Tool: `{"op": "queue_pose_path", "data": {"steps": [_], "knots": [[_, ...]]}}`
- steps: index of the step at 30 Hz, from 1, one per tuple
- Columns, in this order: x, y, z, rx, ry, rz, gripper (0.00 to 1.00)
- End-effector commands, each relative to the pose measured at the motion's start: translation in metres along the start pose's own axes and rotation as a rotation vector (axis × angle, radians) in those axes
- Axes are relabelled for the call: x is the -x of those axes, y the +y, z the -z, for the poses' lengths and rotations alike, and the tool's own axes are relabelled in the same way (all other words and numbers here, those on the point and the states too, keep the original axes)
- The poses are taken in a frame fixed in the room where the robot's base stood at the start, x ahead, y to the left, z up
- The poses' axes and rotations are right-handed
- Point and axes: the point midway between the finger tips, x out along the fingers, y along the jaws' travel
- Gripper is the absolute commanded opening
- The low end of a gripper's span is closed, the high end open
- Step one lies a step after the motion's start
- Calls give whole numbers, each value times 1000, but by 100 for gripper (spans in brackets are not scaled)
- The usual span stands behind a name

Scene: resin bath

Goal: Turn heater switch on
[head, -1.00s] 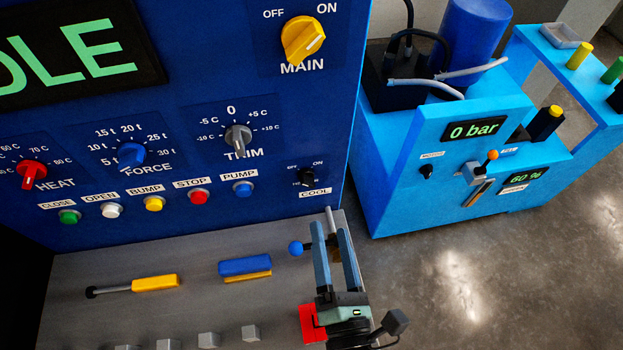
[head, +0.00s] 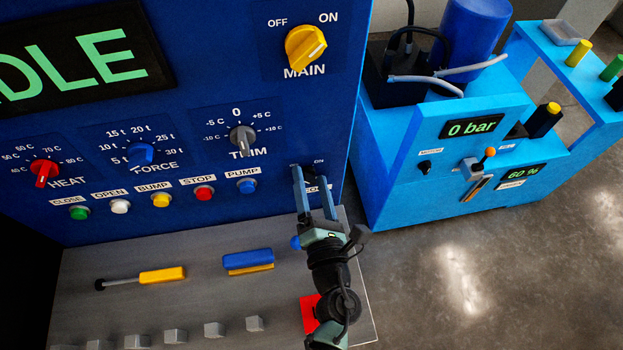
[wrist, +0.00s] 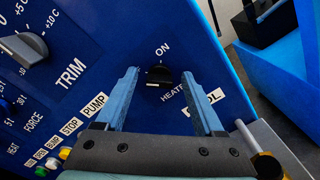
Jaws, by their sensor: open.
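The heater switch is a small black rotary knob (wrist: 159,76) low on the blue panel. In the wrist view, ON is printed just above it, with a partly covered HEATER label at its lower right. My gripper (wrist: 165,75) is open, with one blue finger on each side of the knob as seen by the wrist. I cannot tell whether the fingers touch it. In the head view my gripper (head: 309,173) is in front of the panel's lower right corner and covers most of the switch and its labels. The knob's exact setting is not clear.
The panel also carries the TRIM knob (head: 243,139), the blue PUMP button (head: 246,185) and the yellow MAIN switch (head: 306,48). A grey ledge (head: 205,295) below holds a yellow-handled tool (head: 162,275) and a blue block (head: 248,258). A light-blue machine (head: 440,190) stands right.

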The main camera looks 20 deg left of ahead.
Motion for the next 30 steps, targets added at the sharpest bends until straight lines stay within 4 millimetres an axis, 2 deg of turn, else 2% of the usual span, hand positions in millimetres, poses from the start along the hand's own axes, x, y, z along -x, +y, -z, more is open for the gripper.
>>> {"op": "queue_pose_path", "data": {"steps": [9,18,21,30], "knots": [[-2,0,0,0,0,0,68],[-2,0,0,0,0,0,14],[-2,0,0,0,0,0,0],[-2,0,0,-19,0,0,0]]}}
